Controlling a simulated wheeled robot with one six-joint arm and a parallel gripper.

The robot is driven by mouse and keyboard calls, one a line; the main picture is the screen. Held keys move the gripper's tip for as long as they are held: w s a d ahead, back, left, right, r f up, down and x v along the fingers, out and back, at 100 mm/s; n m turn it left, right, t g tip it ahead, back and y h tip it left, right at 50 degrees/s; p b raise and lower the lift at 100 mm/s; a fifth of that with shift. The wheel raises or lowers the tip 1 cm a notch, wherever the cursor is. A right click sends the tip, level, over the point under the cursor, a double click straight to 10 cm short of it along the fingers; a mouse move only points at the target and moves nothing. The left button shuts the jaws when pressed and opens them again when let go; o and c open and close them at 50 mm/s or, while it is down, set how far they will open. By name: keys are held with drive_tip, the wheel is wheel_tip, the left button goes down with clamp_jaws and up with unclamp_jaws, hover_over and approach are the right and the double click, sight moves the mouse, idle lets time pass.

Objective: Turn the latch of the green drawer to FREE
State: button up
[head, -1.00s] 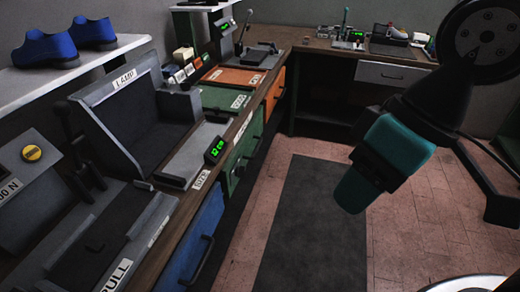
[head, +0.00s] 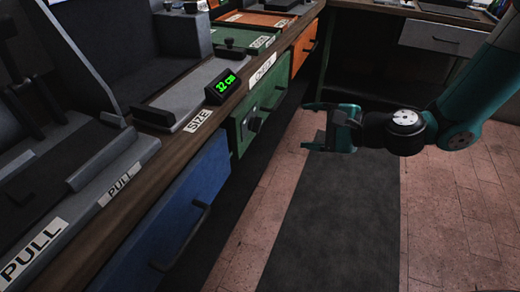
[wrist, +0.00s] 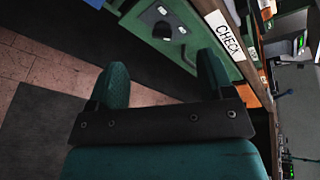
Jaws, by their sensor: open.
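The green drawer (head: 270,106) is set in the front of the left bench and looks closed.
A blue drawer (head: 180,220) with a dark handle is nearer, and an orange drawer (head: 305,46) is farther along. The wooden bench edge (head: 130,195) runs above the drawers. A dark mat (head: 325,215) lies on the clear floor.

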wheel_tip(320, 180, down, 5)
drive_tip(key=w+d+m+t+b, duration=0.1)
drive_tip(key=w+d+m+t, duration=0.1)
drive_tip(key=m, duration=0.1)
drive_tip(key=p, duration=0.1)
approach(260, 126)
drive_tip(key=shift+m+h, duration=0.3)
drive_tip(key=shift+m, duration=0.1)
drive_tip(key=x, duration=1)
drive_tip(key=shift+r, duration=0.15)
drive_tip(key=c, duration=0.9)
